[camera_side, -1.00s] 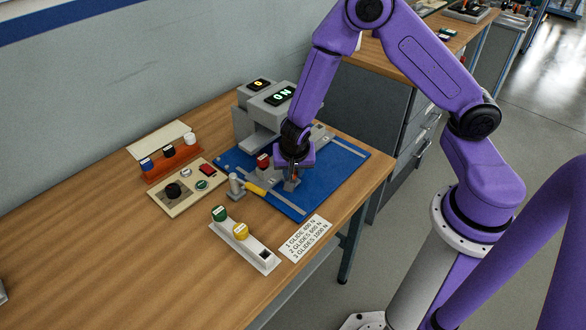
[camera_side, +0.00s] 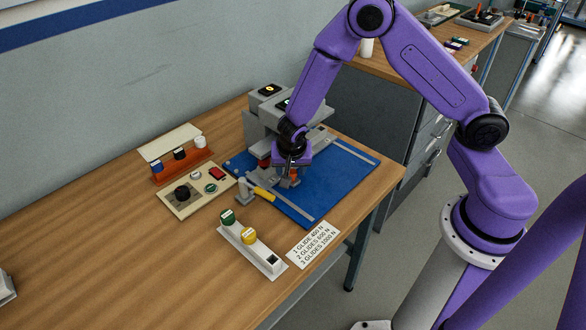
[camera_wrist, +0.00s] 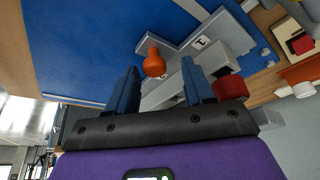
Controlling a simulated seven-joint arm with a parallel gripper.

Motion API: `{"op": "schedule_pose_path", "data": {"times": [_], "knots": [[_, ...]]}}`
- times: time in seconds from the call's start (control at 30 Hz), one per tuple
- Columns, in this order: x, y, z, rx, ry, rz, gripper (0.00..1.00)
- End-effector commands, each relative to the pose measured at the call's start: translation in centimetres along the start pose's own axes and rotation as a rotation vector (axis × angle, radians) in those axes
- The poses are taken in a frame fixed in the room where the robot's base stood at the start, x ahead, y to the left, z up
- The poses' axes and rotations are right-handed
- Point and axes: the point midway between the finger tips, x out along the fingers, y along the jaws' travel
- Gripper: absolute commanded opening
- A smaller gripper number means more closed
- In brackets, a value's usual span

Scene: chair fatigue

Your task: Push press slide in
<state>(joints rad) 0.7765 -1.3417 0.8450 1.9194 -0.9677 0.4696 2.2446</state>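The grey press (camera_side: 262,125) stands at the back of the blue plate (camera_side: 330,185), with dark display tops. My gripper (camera_side: 291,172) is low over the plate in front of it. An orange knob (camera_side: 294,178) shows below my gripper. In the wrist view, my gripper (camera_wrist: 160,90) has two blue fingers standing apart, and the orange knob (camera_wrist: 154,65) appears between and beyond them. I cannot tell whether they touch it. A red piece (camera_side: 265,161) sits by the press, left of my gripper; a red cylinder (camera_wrist: 230,87) shows near the right finger. The slide is mostly hidden by my gripper.
A yellow-handled clamp (camera_side: 262,194) stands at the plate's left edge. A control panel (camera_side: 197,190), a rack with coloured-cap parts (camera_side: 180,163) and a holder with green and yellow caps (camera_side: 252,246) are left. A printed card (camera_side: 313,245) lies in front.

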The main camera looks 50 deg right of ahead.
Motion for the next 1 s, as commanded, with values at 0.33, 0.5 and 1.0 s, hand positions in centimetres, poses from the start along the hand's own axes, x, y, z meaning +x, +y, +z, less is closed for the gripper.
{"op": "schedule_pose_path", "data": {"times": [0.33,0.5,1.0], "knots": [[-0.5,0.1,0.1,0.000,0.000,0.004,0.52],[-2.4,0.0,0.1,0.000,0.001,0.001,0.52],[-10.8,0.0,0.1,0.000,0.001,-0.001,0.52]]}}
